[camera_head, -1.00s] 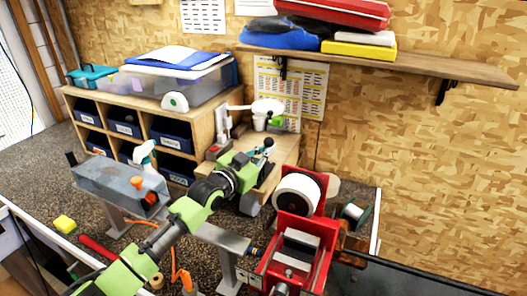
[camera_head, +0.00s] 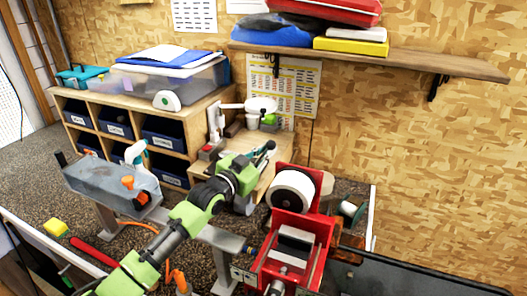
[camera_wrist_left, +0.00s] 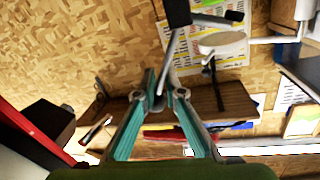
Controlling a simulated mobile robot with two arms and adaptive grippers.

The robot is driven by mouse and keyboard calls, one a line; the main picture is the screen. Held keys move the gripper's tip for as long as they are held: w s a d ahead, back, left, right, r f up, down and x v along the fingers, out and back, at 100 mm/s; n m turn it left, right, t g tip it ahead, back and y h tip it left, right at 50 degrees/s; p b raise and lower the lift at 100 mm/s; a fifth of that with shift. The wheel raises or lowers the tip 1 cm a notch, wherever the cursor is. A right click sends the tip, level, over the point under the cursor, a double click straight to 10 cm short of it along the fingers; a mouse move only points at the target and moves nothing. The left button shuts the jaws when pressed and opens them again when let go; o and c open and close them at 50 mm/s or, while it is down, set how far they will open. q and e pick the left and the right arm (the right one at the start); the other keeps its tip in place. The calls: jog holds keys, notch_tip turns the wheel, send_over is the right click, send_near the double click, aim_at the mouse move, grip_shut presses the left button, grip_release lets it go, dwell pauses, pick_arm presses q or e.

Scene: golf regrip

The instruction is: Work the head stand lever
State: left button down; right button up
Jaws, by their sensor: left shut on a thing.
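My left gripper (camera_head: 264,153) reaches in over the small wooden stand (camera_head: 277,166), left of the red machine. In the left wrist view its two teal fingers (camera_wrist_left: 160,88) converge on a thin grey rod (camera_wrist_left: 168,60), which appears to be the head stand lever. The rod runs up to a black block (camera_wrist_left: 177,12). The gripper is shut on this rod. In the head view the gripper and arm hide most of the lever. My right gripper is in neither view.
The red machine (camera_head: 318,225) with a white roll (camera_head: 292,190) stands close to the right of my left gripper. A cubby shelf (camera_head: 190,128) with blue bins is behind left. A grey metal box (camera_head: 90,182) stands left of my arm. A wall shelf (camera_head: 450,66) hangs above.

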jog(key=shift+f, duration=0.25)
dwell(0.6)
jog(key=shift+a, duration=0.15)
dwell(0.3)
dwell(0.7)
